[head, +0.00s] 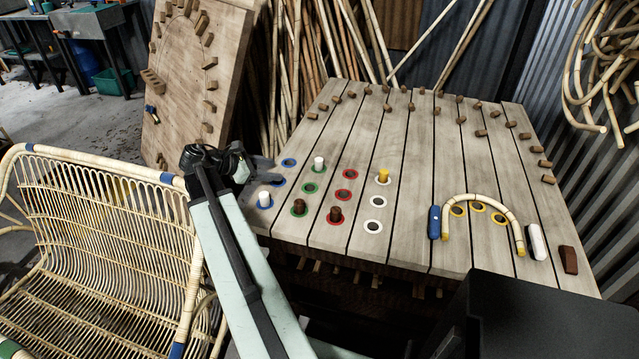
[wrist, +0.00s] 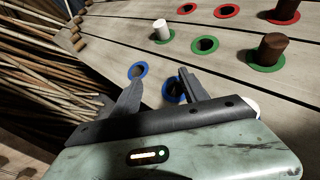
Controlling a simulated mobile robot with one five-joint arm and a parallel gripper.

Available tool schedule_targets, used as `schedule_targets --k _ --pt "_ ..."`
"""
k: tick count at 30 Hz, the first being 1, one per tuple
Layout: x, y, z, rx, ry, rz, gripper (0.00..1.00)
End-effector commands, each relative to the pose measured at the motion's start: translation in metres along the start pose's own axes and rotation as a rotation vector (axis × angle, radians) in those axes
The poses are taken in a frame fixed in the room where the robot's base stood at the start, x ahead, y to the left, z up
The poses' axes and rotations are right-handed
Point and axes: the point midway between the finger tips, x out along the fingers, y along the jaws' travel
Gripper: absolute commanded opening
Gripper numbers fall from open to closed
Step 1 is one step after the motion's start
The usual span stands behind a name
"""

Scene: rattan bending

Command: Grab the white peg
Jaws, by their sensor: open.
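Two white pegs stand upright on the table. One white peg (head: 318,163) stands in a green ring at the far end of the green row; it also shows in the wrist view (wrist: 161,30), beyond my fingers. The other white peg (head: 264,199) stands in a blue ring near the table's left edge; in the wrist view a white rounded piece of it (wrist: 252,108) shows beside my gripper's body. My gripper (wrist: 162,76) is open and empty, over the blue rings. In the head view my gripper (head: 262,169) is at the table's left edge.
Brown pegs (head: 299,207) (head: 336,214) and a yellow peg (head: 383,176) stand in other rings. A bent cane (head: 483,198) lies at right, with blue (head: 434,222) and white (head: 537,241) blocks beside it. A rattan bench (head: 90,240) is at left.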

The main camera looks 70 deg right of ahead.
Motion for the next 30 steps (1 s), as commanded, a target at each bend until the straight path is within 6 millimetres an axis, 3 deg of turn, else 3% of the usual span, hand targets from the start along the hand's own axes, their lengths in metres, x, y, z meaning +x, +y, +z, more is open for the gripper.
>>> schedule_targets --k 1,4,8,22,30 --pt "0.032 -0.004 0.012 -0.037 -0.052 -0.029 0.52" --pt "0.063 -0.010 0.043 -0.108 -0.129 -0.070 0.52" --pt "0.073 -0.013 0.058 -0.142 -0.160 -0.089 0.52" --pt "0.105 -0.015 0.063 -0.139 -0.158 -0.090 0.52" --pt "0.148 -0.017 0.069 -0.139 -0.158 -0.090 0.52"
